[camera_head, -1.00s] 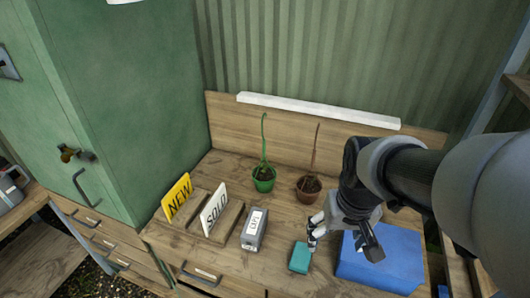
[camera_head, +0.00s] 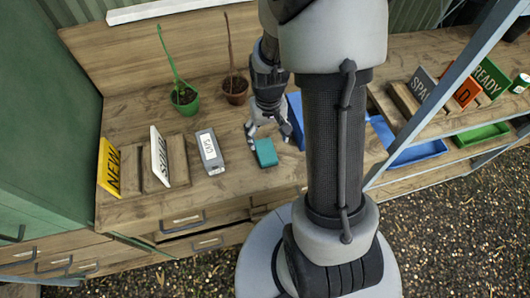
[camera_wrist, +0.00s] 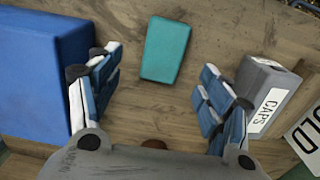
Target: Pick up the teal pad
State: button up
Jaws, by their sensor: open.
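The teal pad (camera_head: 266,153) is a small block lying on the wooden bench near its front edge. My gripper (camera_head: 268,130) is above the bench at the pad's far side. In the wrist view my gripper (camera_wrist: 158,72) is open, its two fingers wide apart with nothing between them. In the head view I cannot tell the exact gap between the fingers and the pad.
A grey CAPS box (camera_wrist: 265,95) stands close to the right finger in the wrist view, and a blue block (camera_wrist: 40,75) close to the left. Behind are a green pot (camera_head: 185,100) and a brown pot (camera_head: 235,90).

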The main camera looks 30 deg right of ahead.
aim_at(266, 151)
jog(key=f, duration=0.2)
jog(key=f+b, duration=0.1)
jog(key=f, duration=0.2)
jog(key=f+b, duration=0.1)
jog(key=f, duration=0.2)
jog(key=shift+w+a, duration=0.1)
jog(key=shift+a, duration=0.15)
jog(key=shift+c, duration=0.4)
jog(key=c, duration=1.1)
